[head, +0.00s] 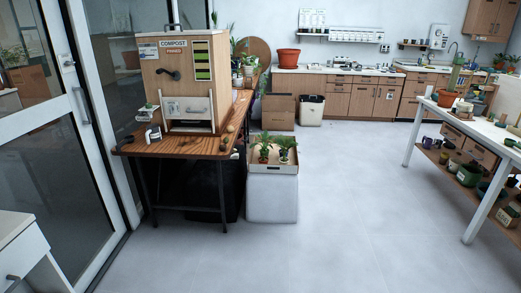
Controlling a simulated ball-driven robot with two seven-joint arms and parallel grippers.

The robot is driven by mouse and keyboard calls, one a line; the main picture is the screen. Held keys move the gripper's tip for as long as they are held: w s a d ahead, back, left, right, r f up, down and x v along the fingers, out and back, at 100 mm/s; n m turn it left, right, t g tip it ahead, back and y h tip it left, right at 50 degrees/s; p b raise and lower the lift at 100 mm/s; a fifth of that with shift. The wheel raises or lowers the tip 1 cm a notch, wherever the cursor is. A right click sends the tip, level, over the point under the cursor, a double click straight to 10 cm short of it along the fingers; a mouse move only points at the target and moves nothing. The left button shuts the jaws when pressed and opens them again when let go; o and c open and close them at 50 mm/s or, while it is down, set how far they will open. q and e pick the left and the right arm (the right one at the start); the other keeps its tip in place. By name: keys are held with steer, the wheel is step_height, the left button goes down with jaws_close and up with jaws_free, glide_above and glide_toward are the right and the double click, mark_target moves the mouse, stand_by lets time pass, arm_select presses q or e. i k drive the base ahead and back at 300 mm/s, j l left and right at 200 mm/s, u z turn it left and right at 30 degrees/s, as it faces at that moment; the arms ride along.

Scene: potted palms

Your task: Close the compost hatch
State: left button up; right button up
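The compost box (208,88) is a tall wooden cabinet with a "COMPOST" sign. It stands on a brown wooden table (185,146) at the left, beside the glass door. A pale front panel (189,108) with a small handle sits low on its front, and a dark opening shows just below the panel. I take this panel to be the hatch, but cannot tell how it moves. A dark crank-like handle (168,73) is on the front above it. Neither of my grippers is in view.
A glass sliding door (75,110) is at the left. A tray (273,167) with potted palms stands on a white block (271,198) right of the table. A white workbench (470,127) is at the right. The middle floor is clear.

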mark_target(185, 109)
steer(key=i+l+u, duration=0.2)
steer(key=i, duration=0.3)
steer(key=i+l+u, duration=0.25)
steer(key=i, duration=0.25)
steer(key=j, duration=0.1)
